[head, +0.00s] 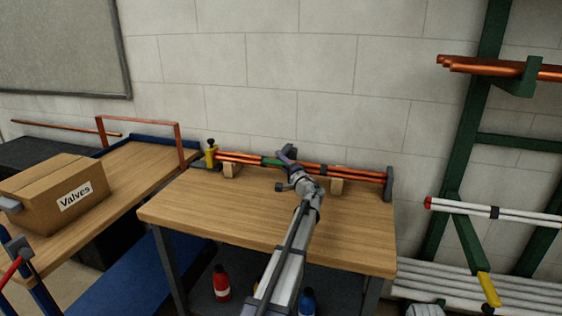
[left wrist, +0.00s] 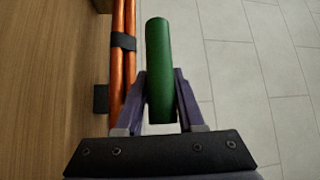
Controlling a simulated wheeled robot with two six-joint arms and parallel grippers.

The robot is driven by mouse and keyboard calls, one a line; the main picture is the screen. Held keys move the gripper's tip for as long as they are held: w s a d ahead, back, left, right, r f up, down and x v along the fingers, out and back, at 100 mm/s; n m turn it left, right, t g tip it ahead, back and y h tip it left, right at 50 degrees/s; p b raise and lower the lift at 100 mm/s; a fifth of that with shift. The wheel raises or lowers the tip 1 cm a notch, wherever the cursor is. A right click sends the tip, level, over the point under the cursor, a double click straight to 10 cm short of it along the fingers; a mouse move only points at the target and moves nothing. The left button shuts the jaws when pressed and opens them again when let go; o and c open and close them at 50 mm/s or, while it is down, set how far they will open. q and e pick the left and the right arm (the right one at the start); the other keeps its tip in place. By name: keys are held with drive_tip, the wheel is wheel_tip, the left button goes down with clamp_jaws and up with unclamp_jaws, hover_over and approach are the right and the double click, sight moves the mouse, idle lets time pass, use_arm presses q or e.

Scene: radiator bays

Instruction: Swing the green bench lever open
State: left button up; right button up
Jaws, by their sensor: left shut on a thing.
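The green lever (head: 270,161) is at the back of the wooden bench, beside the copper pipes. In the left wrist view, its green grip (left wrist: 158,50) stands between the purple-grey fingers, apart from the pipes. My left gripper (head: 286,157) reaches over the bench and is shut on the lever's grip; it also shows in the left wrist view (left wrist: 160,80). The lever's pivot end cannot be made out. My right gripper is not in view.
Copper pipes (head: 350,174), strapped together, lie along the back of the bench (head: 230,207) on wooden blocks. A yellow and black fitting (head: 211,154) stands at their left end, a dark grey upright (head: 389,183) at their right. The bench front is clear.

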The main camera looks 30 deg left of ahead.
use_arm(q)
clamp_jaws()
drive_tip(key=shift+r, duration=0.1)
idle(0.6)
